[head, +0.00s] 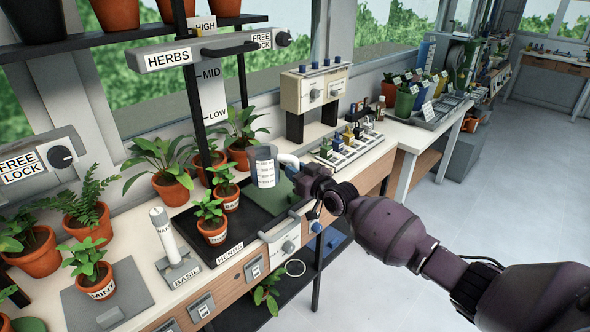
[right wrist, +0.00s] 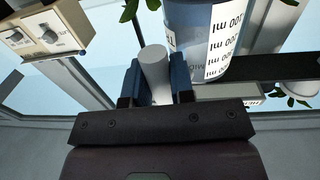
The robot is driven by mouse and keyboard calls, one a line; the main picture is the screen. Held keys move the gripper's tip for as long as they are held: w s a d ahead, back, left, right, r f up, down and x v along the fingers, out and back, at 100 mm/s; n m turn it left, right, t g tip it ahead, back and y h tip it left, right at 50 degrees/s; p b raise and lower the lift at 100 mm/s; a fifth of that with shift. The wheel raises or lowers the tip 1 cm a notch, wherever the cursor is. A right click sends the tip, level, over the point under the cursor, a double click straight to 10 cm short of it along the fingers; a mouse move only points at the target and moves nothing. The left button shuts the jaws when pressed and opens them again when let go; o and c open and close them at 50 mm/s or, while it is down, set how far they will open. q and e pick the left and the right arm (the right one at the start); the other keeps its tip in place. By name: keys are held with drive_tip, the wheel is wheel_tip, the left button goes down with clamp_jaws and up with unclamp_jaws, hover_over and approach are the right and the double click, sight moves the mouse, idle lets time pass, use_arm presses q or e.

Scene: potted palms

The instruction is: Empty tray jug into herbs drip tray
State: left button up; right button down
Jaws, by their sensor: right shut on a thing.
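The jug (head: 263,168) is a clear grey-blue vessel with a white printed scale and a pale handle (head: 289,160). My right gripper (head: 299,175) is shut on that handle; in the right wrist view the blue fingers (right wrist: 156,85) stand either side of it, next to the jug (right wrist: 201,40). The jug looks about upright, over the right part of the herbs drip tray (head: 255,222). The tray is black, with a HERBS label at its front and potted herbs standing on it. The jug's contents cannot be made out. My left gripper is not in view.
Small herb pots (head: 213,230) stand just left of the jug. A black post and the HERBS bar (head: 190,53) rise behind it. A BASIL stand (head: 177,268) is left of the tray.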

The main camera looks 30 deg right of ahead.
drive_tip(key=shift+g, duration=0.3)
wheel_tip(320, 180, down, 4)
drive_tip(key=shift+s+d+f+b, duration=0.1)
drive_tip(key=shift+d+b, duration=0.05)
drive_tip(key=shift+b, duration=0.5)
drive_tip(key=shift+n+p, duration=0.3)
drive_tip(key=shift+p, duration=0.3)
drive_tip(key=shift+s+d+f+n+g+h+p, duration=0.15)
drive_tip(key=shift+f+n+g+h+p, duration=0.25)
drive_tip(key=shift+f+g, duration=0.3)
drive_tip(key=shift+r+p, duration=0.45)
drive_tip(key=shift+f, duration=0.1)
